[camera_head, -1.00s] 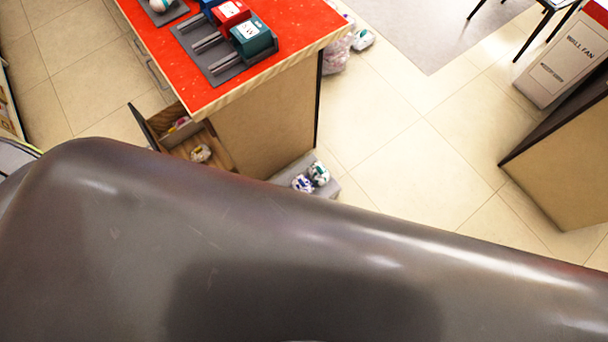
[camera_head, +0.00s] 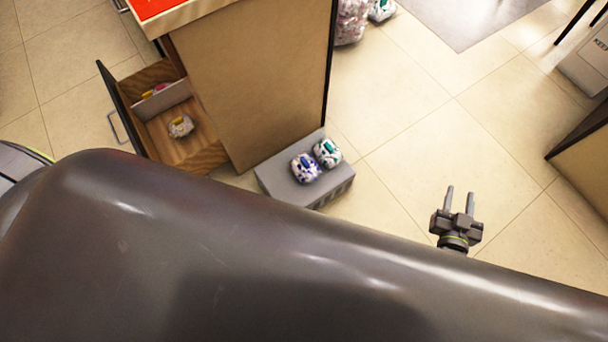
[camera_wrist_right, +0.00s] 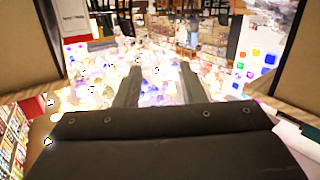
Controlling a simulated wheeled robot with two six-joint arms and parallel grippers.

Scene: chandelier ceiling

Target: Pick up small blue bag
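A small white bag with blue markings (camera_head: 305,168) sits on a low grey box (camera_head: 283,184) on the floor, in the head view. A similar bag with green markings (camera_head: 327,153) sits beside it to the right. My right gripper (camera_head: 460,200) is to the right of the box, apart from both bags. Its two fingers are spread and nothing is between them. The fingers also show in the right wrist view (camera_wrist_right: 160,85), apart, with a blurred, bright background beyond. My left gripper is not in view.
A counter with a wooden side (camera_head: 245,85) stands behind the box. Its open drawer (camera_head: 185,148) holds a small yellow-marked bag (camera_head: 181,126). More bags (camera_head: 352,20) stand on the floor at the back. Tiled floor (camera_head: 405,150) is clear right of the box.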

